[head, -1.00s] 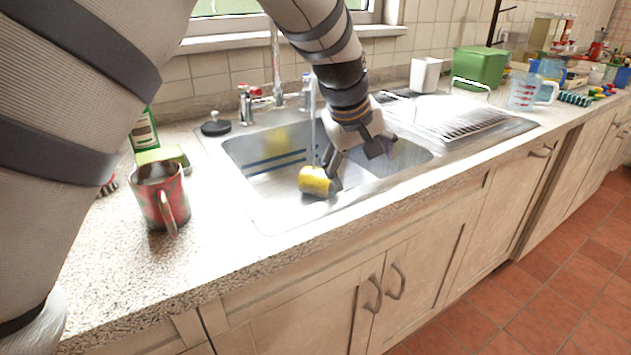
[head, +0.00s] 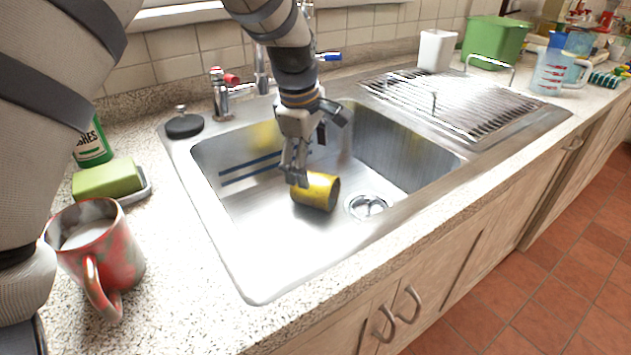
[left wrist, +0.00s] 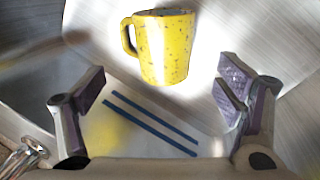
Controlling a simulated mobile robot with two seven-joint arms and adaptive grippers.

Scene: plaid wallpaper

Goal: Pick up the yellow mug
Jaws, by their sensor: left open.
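The yellow mug (head: 318,191) lies on its side in the metal sink, left of the drain. In the left wrist view the yellow mug (left wrist: 165,48) shows dark speckles, and its handle points left. My left gripper (head: 296,180) is in the sink at the mug's left end in the head view. In the left wrist view my left gripper (left wrist: 160,95) is open, with its two fingers wide apart and nothing between them. The mug is beyond the fingertips there. I cannot tell from the head view whether a finger touches the mug. My right gripper is not in view.
The sink's wall and rim (head: 222,245) surround the mug. The tap (head: 225,92) stands behind the sink. A red mug (head: 96,250), a green sponge (head: 107,179) and a black plug (head: 184,125) are on the left. A drying rack (head: 450,100) is on the right.

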